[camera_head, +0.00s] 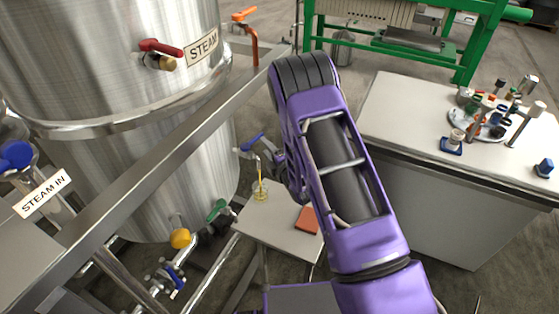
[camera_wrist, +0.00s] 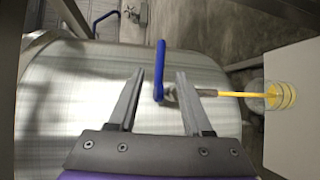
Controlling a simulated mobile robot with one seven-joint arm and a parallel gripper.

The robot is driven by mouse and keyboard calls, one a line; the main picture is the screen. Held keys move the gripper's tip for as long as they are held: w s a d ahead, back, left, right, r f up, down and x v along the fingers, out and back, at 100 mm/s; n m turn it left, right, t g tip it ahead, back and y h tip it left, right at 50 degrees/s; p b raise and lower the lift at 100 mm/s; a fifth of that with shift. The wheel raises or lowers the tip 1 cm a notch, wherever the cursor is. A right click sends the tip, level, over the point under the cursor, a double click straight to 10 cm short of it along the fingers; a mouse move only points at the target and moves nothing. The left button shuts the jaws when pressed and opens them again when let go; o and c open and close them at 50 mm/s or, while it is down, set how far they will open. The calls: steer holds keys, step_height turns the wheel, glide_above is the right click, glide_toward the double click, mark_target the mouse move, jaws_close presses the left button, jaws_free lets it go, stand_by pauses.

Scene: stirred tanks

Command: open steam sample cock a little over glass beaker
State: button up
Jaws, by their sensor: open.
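The sample cock with a blue lever (camera_head: 252,142) sticks out from the side of the steel tank, above a small table. A thin yellow stream (camera_head: 260,172) runs from its outlet down into the glass beaker (camera_head: 261,190), which holds some yellow liquid. In the wrist view the blue lever (camera_wrist: 159,60) lies between the fingers of my gripper (camera_wrist: 160,78), near their tips, with gaps on both sides. My gripper is open. The beaker (camera_wrist: 281,95) is at the right there, with the yellow stream (camera_wrist: 235,94) reaching it. In the head view my arm partly hides the gripper.
A red-orange block (camera_head: 308,220) lies on the small table (camera_head: 275,228) beside the beaker. The steel tank (camera_head: 185,170) and a metal rail (camera_head: 150,178) are close on the left. A red-handled valve (camera_head: 160,47) is higher up. A white bench (camera_head: 400,120) stands at the right.

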steer(key=v, duration=0.9)
